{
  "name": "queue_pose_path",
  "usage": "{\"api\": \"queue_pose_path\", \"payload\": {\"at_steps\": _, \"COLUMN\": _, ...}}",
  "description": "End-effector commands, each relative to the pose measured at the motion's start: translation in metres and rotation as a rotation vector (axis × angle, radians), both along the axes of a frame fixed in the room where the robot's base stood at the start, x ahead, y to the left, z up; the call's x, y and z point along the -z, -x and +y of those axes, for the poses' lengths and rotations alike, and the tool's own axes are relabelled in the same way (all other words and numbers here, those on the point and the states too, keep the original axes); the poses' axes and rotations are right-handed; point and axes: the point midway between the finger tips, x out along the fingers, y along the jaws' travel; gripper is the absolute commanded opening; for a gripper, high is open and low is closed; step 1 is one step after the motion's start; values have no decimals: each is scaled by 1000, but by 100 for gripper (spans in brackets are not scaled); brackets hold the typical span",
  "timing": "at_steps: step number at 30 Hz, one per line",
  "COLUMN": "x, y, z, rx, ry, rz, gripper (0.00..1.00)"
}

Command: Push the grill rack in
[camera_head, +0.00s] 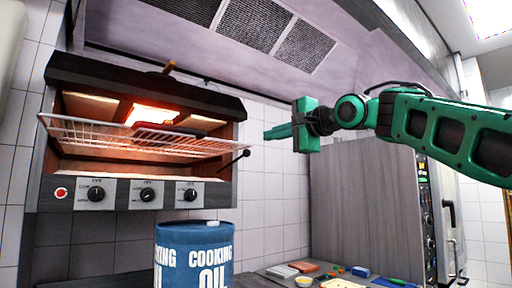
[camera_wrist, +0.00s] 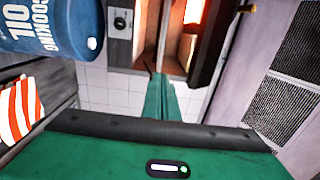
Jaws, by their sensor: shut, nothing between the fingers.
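The grill rack (camera_head: 90,130) is a pale wire rack in the open-fronted grill oven (camera_head: 110,191) on the wall. Its front edge juts out past the oven opening, and a dark flat item (camera_head: 190,126) lies on it. My green gripper (camera_head: 268,132) is to the right of the oven, fingers pointing left and together, with nothing between them. In the head view a gap shows between the fingertips and the rack. In the wrist view the fingers (camera_wrist: 160,82) point towards the oven (camera_wrist: 178,48); I cannot make out the rack there.
A blue cooking oil drum (camera_head: 195,256) stands below the oven; it also shows in the wrist view (camera_wrist: 45,25). A dark-knobbed lever (camera_head: 240,157) sticks out at the oven's right. A large grey appliance (camera_head: 365,200) stands at right. Small items lie on the counter below.

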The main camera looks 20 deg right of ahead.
Motion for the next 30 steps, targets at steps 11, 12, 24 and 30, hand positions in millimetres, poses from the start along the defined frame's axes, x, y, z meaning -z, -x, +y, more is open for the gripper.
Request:
{"api": "queue_pose_path", "payload": {"at_steps": 11, "x": 2, "y": -64, "z": 17, "rx": 3, "ry": 1, "rz": 5, "gripper": 0}}
{"api": "queue_pose_path", "payload": {"at_steps": 12, "x": 3, "y": -71, "z": 19, "rx": 2, "ry": 1, "rz": 5, "gripper": 0}}
{"api": "queue_pose_path", "payload": {"at_steps": 24, "x": 2, "y": -122, "z": 33, "rx": 3, "ry": 1, "rz": 4, "gripper": 0}}
{"api": "queue_pose_path", "payload": {"at_steps": 30, "x": 2, "y": -127, "z": 34, "rx": 5, "ry": 1, "rz": 4, "gripper": 0}}
